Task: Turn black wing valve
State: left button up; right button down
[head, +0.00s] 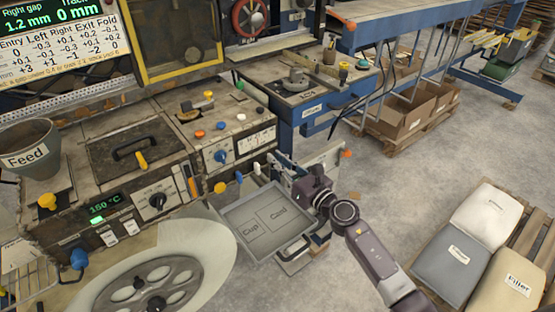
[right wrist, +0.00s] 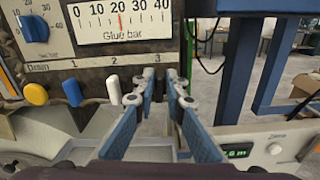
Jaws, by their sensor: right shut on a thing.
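My right gripper (head: 302,184) is beside the right end of the machine, above and right of the grey tray. In the right wrist view its two blue-padded fingers (right wrist: 165,84) are drawn close together, right of the white lever, with a narrow gap between the tips. A black knob (head: 157,201) with a raised grip sits on the machine's front, well left of the gripper. My left gripper is not in view.
Yellow (right wrist: 35,93), blue (right wrist: 73,92) and white (right wrist: 114,90) levers stick out under the glue bar scale (right wrist: 122,22). The grey tray (head: 238,213) lies below them. A large wheel (head: 165,285) is at lower left. Sacks (head: 485,220) lie on a pallet at right; the floor between is clear.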

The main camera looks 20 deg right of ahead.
jog(key=m, duration=0.3)
jog(key=m+p, duration=0.1)
jog(key=m, duration=0.5)
jog(key=shift+w+d+f+p, duration=0.15)
jog(key=shift+d+f+p, duration=0.05)
jog(key=shift+d+p, duration=0.15)
jog(key=shift+d+f+m+p, duration=0.1)
jog(key=shift+f+m+p, duration=0.1)
jog(key=shift+m, duration=1.1)
jog(key=shift+f+m+p, duration=0.1)
jog(key=shift+m+p, duration=0.05)
jog(key=shift+m, duration=1.15)
jog(key=shift+d+f+m+p, duration=0.1)
jog(key=shift+m+p, duration=0.1)
jog(key=shift+m, duration=1.1)
jog(key=c, duration=2)
grip_release()
jog(key=shift+c, duration=0.2)
